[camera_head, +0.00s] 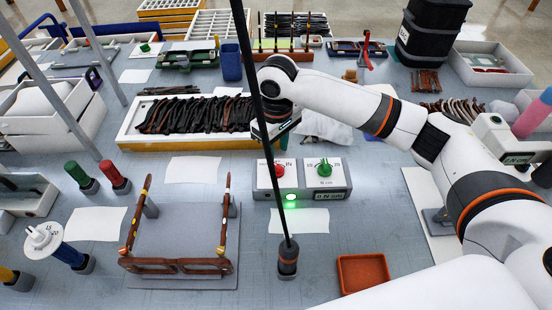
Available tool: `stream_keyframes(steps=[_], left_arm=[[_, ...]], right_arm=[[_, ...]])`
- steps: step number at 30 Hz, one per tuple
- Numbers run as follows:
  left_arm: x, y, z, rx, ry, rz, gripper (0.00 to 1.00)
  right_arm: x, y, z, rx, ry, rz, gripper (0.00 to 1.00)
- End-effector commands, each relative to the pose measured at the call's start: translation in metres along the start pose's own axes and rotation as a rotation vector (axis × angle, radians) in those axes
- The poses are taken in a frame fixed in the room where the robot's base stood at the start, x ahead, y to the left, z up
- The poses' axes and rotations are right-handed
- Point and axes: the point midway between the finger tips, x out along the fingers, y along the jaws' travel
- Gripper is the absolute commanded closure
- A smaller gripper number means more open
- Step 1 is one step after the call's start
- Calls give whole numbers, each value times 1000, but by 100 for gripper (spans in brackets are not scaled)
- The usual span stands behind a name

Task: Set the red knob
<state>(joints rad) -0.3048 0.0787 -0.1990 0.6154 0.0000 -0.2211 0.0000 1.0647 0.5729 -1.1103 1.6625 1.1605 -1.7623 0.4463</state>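A white-topped control box (330,197) stands on the table near the middle. On it are a red knob (279,170) at the left and a green knob (324,168) at the right. A green light (291,197) glows on its front. My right gripper (275,138) points down just behind and above the red knob. A dark upright rod crosses in front of the gripper and the left part of the box. It hides part of the fingers, so I cannot tell whether they are open or touch the knob. My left gripper is not in view.
A tray of dark temple pieces (150,139) lies behind the box. A glasses frame (178,266) rests on a grey plate at the left front. An orange tray (363,272) sits at the right front. The rod stands in a dark holder (288,262) in front of the box.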

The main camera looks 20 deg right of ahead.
Motion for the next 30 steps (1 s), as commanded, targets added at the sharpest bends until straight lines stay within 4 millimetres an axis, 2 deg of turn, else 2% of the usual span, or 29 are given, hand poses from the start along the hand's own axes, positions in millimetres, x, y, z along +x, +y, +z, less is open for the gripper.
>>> stream_keyframes(steps=[3,9,14,21,23,28,30], left_arm=[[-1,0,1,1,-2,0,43],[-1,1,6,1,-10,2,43],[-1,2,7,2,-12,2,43],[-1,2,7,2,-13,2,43],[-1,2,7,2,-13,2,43],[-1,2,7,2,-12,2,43],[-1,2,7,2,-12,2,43]], right_arm=[[24,0,-1,0,3,1,65],[50,0,0,-1,1,0,65],[58,0,0,-1,-1,-1,65],[59,0,0,-1,-1,-1,65],[59,0,0,-1,-1,-1,72],[59,0,0,-1,-1,0,99],[59,0,0,-1,-1,0,100]])
